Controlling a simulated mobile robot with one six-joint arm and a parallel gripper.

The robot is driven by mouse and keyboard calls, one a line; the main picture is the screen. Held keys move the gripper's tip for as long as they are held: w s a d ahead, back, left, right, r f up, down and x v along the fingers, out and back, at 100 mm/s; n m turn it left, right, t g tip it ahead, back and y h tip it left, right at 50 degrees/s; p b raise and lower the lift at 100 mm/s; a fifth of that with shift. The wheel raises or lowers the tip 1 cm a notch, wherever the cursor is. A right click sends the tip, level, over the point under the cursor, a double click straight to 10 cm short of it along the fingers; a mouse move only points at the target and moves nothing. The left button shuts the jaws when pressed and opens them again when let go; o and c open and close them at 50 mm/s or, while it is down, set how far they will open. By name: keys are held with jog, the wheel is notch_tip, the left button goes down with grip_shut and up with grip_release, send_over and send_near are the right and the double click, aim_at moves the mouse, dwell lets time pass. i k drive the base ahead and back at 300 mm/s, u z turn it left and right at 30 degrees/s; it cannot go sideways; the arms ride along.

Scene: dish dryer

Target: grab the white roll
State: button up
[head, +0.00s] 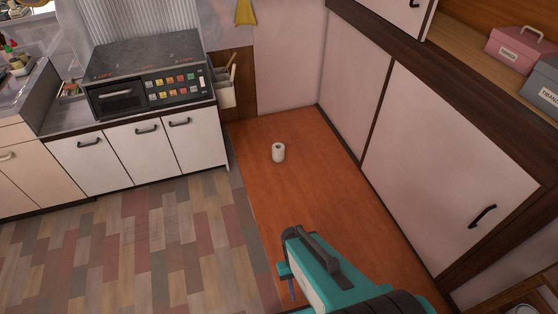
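The white roll (278,153) stands upright on the orange-brown wooden floor, near the middle of the head view. It looks like a small paper roll with a dark hole in its top. My teal and dark grey gripper (287,284) is at the bottom of the view, nearer to me than the roll and well apart from it. Its fingers are mostly hidden behind its own body, so I cannot tell whether they are open or shut.
White cabinets with a dish dryer (150,75) stand at the left back. White sliding doors (430,150) line the right side, below a shelf with a pink box (520,47). A holder (226,92) hangs on the cabinet side. The wooden floor (285,200) around the roll is clear.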

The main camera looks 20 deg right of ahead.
aim_at(278, 152)
jog(key=z, duration=0.7)
jog(key=k, duration=0.2)
jog(key=u, duration=1.95)
jog(key=i, duration=2.3)
jog(key=z, duration=0.1)
